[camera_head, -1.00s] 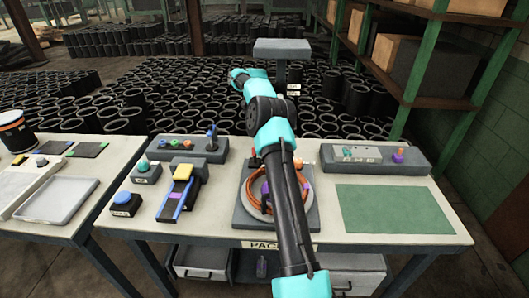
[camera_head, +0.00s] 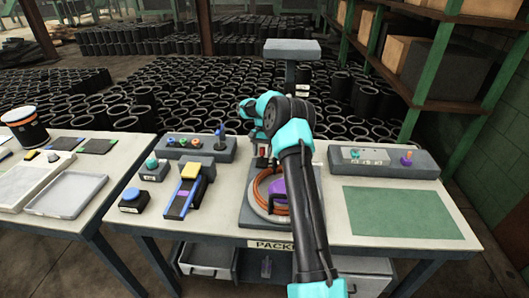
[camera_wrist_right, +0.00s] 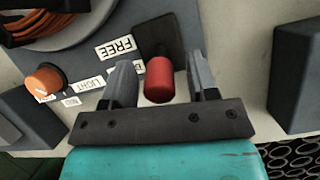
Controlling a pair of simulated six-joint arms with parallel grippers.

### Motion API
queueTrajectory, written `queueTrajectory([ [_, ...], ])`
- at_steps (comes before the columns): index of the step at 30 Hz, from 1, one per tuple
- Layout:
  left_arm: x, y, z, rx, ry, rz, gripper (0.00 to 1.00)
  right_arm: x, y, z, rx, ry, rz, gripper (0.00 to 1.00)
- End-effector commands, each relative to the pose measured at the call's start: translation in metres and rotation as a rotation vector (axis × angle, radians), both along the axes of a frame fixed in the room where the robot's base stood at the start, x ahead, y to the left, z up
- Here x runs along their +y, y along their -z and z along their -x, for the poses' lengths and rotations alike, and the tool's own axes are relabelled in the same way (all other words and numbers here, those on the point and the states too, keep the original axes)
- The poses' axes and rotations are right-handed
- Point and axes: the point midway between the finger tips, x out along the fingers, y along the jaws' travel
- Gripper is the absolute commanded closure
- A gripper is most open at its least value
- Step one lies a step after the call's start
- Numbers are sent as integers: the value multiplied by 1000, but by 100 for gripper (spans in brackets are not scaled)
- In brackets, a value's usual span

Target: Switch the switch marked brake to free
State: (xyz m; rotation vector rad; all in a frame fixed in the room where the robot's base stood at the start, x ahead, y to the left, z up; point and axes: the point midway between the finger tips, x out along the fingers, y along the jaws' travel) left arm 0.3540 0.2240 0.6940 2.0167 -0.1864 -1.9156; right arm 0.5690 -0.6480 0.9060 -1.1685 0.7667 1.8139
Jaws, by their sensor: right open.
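A switch with a red handle (camera_wrist_right: 159,80) on a dark base plate (camera_wrist_right: 158,36) shows in the right wrist view. A white FREE label (camera_wrist_right: 119,47) lies to its left, with another label below it partly hidden by a finger. The red handle leans toward the camera, its tip lower than the FREE label. My right gripper (camera_wrist_right: 160,64) is open, one finger on each side of the red handle, with no clear contact. In the head view my right gripper (camera_head: 259,138) is down behind the coil station, mostly hidden. My left gripper is not in view.
An orange knob (camera_wrist_right: 45,80) with a LIGHT label stands left of the switch. An orange coil (camera_head: 260,196) with a purple part lies in front. Control boxes (camera_head: 383,161) stand on either side. The green mat (camera_head: 402,213) is clear.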

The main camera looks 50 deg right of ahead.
Motion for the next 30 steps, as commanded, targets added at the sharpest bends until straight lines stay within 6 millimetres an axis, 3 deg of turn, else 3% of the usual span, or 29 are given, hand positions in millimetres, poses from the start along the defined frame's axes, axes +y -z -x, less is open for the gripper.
queueTrajectory([
  [5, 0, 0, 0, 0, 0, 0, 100, 0, 0, 0, 0, 0, 0, 48],
  [20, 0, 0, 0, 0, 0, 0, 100, 0, 0, 0, 0, 0, 0, 96],
  [30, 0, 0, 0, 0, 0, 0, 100, 0, -2, 1, -15, 0, 22, 96],
])
